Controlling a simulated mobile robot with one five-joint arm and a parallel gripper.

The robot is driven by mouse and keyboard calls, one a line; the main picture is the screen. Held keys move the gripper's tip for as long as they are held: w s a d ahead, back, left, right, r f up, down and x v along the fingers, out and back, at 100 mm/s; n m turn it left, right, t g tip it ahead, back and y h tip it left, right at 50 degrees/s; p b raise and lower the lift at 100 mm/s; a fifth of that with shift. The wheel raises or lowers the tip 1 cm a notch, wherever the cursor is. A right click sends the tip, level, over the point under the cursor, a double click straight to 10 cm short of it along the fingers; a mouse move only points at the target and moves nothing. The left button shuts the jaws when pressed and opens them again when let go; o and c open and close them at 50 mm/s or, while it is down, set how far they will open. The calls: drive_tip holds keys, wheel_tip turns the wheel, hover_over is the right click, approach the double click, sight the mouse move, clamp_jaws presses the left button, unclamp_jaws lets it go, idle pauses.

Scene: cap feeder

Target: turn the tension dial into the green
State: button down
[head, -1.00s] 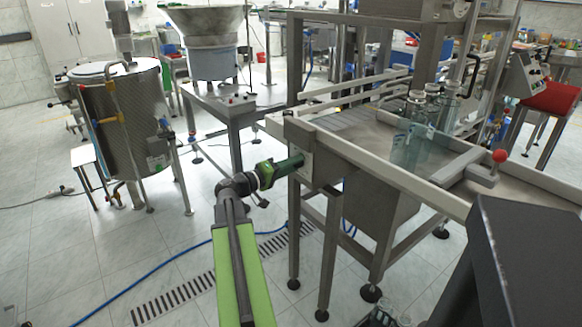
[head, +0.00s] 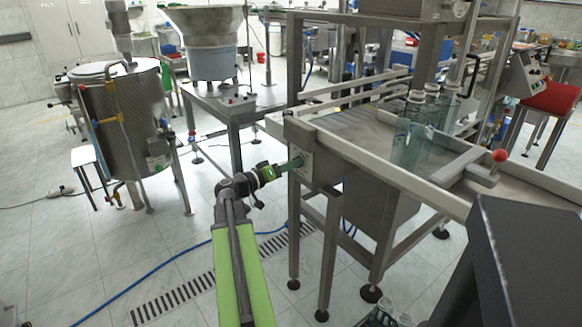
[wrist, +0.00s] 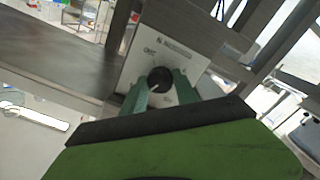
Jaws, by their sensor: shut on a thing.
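The tension dial (wrist: 159,79) is a round black knob on a pale plate (wrist: 180,62) with small dark print, seen in the wrist view. In the head view the plate (head: 307,163) sits on the side of the conveyor frame, and the knob is hidden by my fingers. My gripper (wrist: 160,84) has its two green fingers on either side of the knob, shut on it. It also shows in the head view (head: 297,162), reaching the plate from the left. A faint light mark shows on the knob. I cannot make out a green zone.
The conveyor (head: 350,125) with several clear bottles (head: 410,142) is above and right of the dial. Its steel legs stand below. A feeder bowl (head: 207,45) on a table and a steel tank (head: 127,118) stand to the left.

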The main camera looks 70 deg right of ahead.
drive_tip(key=shift+w, duration=0.15)
drive_tip(key=c, duration=1)
unclamp_jaws()
drive_tip(key=shift+d, duration=0.1)
drive_tip(key=shift+o, duration=0.3)
drive_tip(key=v, duration=1.7)
drive_tip(key=shift+a, duration=0.3)
